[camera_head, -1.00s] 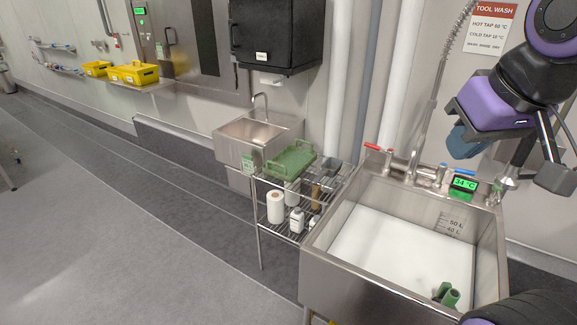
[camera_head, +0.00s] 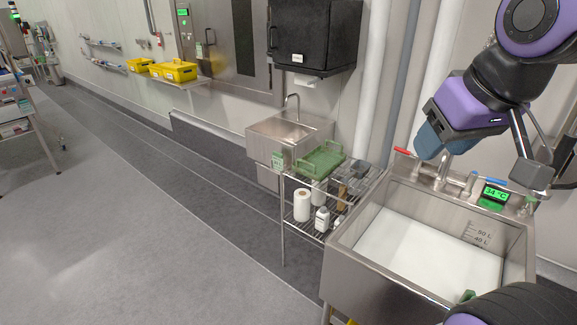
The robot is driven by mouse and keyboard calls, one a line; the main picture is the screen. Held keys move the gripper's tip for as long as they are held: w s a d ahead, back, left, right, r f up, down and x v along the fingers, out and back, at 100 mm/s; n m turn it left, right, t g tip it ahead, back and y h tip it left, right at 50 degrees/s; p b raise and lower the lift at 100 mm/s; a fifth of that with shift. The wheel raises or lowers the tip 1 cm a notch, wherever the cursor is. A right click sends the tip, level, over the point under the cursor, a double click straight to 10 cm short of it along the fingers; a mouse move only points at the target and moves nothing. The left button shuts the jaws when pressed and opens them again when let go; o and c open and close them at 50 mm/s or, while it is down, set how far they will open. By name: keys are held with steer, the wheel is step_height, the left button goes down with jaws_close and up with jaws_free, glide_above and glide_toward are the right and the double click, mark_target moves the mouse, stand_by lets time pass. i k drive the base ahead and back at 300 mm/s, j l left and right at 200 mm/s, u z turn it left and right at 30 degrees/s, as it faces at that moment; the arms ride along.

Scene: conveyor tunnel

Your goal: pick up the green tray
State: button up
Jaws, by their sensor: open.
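The green tray (camera_head: 320,160) has a raised handle at its ends and rests on the top shelf of a wire rack (camera_head: 300,184), between the small hand sink and the large wash sink. My gripper (camera_head: 484,160) is at the upper right, above the back of the wash sink, well to the right of the tray and apart from it. Its jaws are open, with a blue part at the left and a dark fingertip at the right. I see nothing held in it.
The large wash sink (camera_head: 345,246) holds pale water and has taps with red and blue levers along its back. Bottles and a white roll (camera_head: 302,205) stand on the lower shelf. The small hand sink (camera_head: 262,143) is behind the rack.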

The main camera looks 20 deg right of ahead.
mark_target(319, 162)
steer(key=i+j+u, duration=0.15)
steer(key=i+u, duration=0.6)
steer(key=i, duration=0.85)
steer(key=i+j, duration=0.1)
steer(key=i, duration=0.8)
steer(key=z, duration=0.4)
steer(key=i+z, duration=0.15)
steer(key=z, duration=0.25)
steer(key=j+z, duration=0.1)
steer(key=z, duration=0.3)
steer(key=i+z, duration=0.1)
steer(key=z, duration=0.3)
steer(key=j+z, duration=0.15)
steer(key=z, duration=0.25)
steer(key=i, duration=0.55)
